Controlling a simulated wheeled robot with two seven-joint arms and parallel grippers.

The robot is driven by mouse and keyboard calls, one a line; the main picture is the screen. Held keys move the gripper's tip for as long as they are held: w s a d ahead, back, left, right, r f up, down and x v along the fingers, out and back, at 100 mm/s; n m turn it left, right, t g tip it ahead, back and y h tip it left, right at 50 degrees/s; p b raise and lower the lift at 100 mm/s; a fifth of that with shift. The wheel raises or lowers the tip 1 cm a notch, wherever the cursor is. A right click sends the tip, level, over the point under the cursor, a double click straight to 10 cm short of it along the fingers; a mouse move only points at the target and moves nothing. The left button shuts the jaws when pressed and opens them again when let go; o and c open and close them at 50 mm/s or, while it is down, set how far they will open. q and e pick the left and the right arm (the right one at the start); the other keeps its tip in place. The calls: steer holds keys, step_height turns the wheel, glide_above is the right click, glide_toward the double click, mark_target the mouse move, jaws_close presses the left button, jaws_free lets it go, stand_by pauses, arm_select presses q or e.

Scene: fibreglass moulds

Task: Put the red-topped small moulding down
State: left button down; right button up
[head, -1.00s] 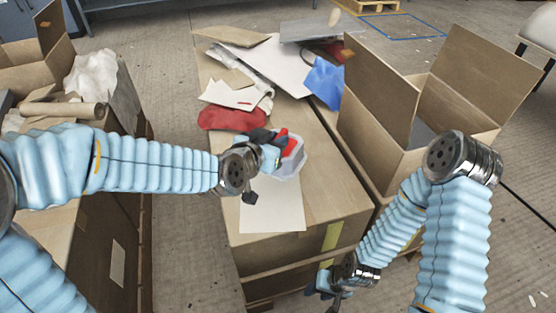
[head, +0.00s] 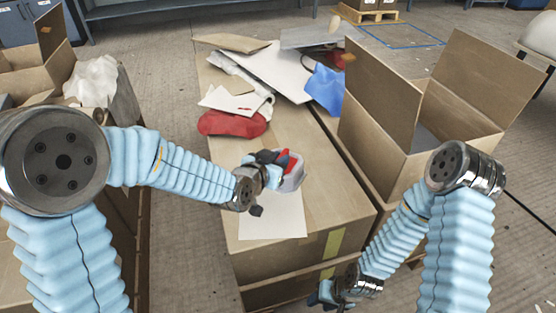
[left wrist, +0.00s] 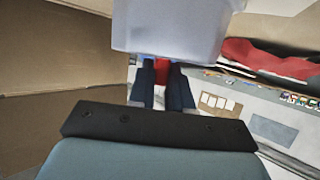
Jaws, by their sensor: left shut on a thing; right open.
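The small moulding (head: 293,181) is pale grey-white with a red part on top. My left gripper (head: 277,164) is shut on it, over the cardboard box top (head: 336,208) and near a white sheet (head: 272,224). I cannot tell whether the moulding touches the box top. In the left wrist view the moulding (left wrist: 170,28) is a pale block at the top, with a bit of red between the dark fingers (left wrist: 162,90). My right gripper (head: 328,294) is open and low beside the near end of the box, partly hidden by its arm.
A red pouch (head: 232,123), papers (head: 228,99), a blue cloth (head: 325,87) and flat boards (head: 275,68) crowd the far part of the box top. An open carton (head: 400,135) stands to the right. The box top's near right part is bare.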

arm_select(q)
steer(key=c, duration=1.1)
jaws_free()
steer(key=shift+o, duration=0.2)
